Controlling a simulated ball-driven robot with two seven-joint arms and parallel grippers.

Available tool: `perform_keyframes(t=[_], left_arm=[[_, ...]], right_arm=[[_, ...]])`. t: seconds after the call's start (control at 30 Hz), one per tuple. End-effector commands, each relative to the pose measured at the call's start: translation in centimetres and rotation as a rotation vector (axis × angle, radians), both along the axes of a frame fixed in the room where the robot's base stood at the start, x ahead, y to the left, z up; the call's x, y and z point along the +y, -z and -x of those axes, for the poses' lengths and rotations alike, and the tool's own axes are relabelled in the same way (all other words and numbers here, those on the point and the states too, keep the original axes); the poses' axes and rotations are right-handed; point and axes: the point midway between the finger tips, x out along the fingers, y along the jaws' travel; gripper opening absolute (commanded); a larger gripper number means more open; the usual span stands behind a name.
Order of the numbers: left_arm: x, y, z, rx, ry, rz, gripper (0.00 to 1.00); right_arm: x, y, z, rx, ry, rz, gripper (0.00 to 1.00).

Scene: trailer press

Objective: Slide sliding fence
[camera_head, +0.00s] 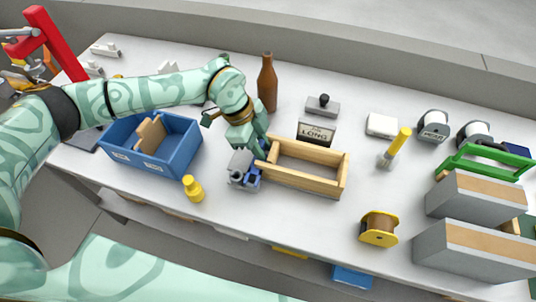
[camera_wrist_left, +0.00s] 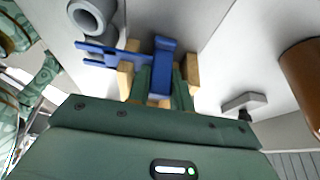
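The wooden frame (camera_head: 300,184) lies on the white table, with a blue piece at its left end (camera_head: 254,180), which I take to be the sliding fence. A grey cylindrical part (camera_head: 238,165) sits beside it. In the left wrist view the blue fence (camera_wrist_left: 162,62) runs between my green fingers, with wood on both sides. My left gripper (camera_head: 262,146) reaches down at the frame's left end. In the left wrist view its fingers (camera_wrist_left: 160,88) lie flush against both sides of the blue piece. My arm hides part of the fence. My right gripper is not in view.
A blue bin (camera_head: 182,160) and a yellow bottle (camera_head: 194,189) stand to the left. A brown bottle (camera_head: 267,84) and a sign reading LONG (camera_head: 316,133) stand behind. The table in front of the frame is clear.

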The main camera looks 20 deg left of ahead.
Motion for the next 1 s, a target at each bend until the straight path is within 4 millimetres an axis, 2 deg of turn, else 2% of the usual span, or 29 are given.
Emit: perform_keyframes(t=[1.0], left_arm=[[3.8, 0.0, -0.1, 0.002, -0.001, -0.001, 0.0]], right_arm=[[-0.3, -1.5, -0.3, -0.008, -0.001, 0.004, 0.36]])
